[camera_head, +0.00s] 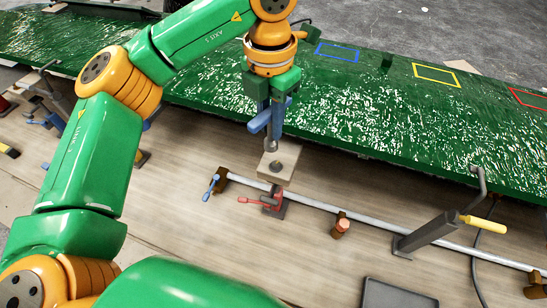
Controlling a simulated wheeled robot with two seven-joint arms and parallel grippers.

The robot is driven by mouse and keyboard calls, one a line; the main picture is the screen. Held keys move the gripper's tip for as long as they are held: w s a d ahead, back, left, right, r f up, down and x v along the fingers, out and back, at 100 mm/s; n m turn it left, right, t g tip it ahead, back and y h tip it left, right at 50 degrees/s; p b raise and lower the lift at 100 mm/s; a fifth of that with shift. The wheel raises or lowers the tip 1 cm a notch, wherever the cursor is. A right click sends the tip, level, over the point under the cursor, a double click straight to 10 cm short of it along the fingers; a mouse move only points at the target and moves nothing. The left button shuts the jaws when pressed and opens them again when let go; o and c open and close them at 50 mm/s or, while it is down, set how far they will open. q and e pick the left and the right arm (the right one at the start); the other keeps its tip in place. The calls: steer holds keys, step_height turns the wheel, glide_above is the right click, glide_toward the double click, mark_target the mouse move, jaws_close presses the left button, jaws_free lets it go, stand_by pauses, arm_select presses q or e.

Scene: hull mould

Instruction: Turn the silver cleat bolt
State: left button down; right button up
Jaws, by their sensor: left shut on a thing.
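My left gripper (271,106) points down near the middle of the view. It is shut on a blue-handled tool (258,124) with a grey shaft (270,143) pointing down. The shaft's lower end is just above or at a pale block (289,155); I cannot tell if they touch. A small dark grey round part (276,166), possibly the cleat bolt, shows on the block's top. The picture is too small to confirm that it is silver. My right gripper is not in view.
A glossy green hull panel (210,85) spans the back, with blue, yellow and red outlined rectangles. A long bar clamp (310,202) crosses the wooden bench (200,230). A red-handled clamp (270,199) is below the block. A grey post with a yellow handle (482,222) stands right.

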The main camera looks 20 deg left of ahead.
mark_target(277, 148)
arm_select(q)
steer(key=shift+d+f, duration=0.1)
steer(key=shift+d, duration=0.1)
steer(key=shift+w+d+f+b, duration=0.15)
steer(key=shift+d+f+b, duration=0.4)
steer(key=shift+f+b, duration=0.2)
steer(key=f+b, duration=0.2)
steer(key=f, duration=0.1)
steer(key=shift+a+f+b, duration=0.1)
steer(key=shift+a+b, duration=0.2)
steer(key=shift+d, duration=0.1)
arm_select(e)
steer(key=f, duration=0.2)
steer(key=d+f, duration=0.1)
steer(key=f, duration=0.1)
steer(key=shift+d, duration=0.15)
arm_select(q)
steer(key=shift+r, duration=0.2)
steer(key=shift+f+b, duration=0.9)
steer(key=shift+f, duration=0.3)
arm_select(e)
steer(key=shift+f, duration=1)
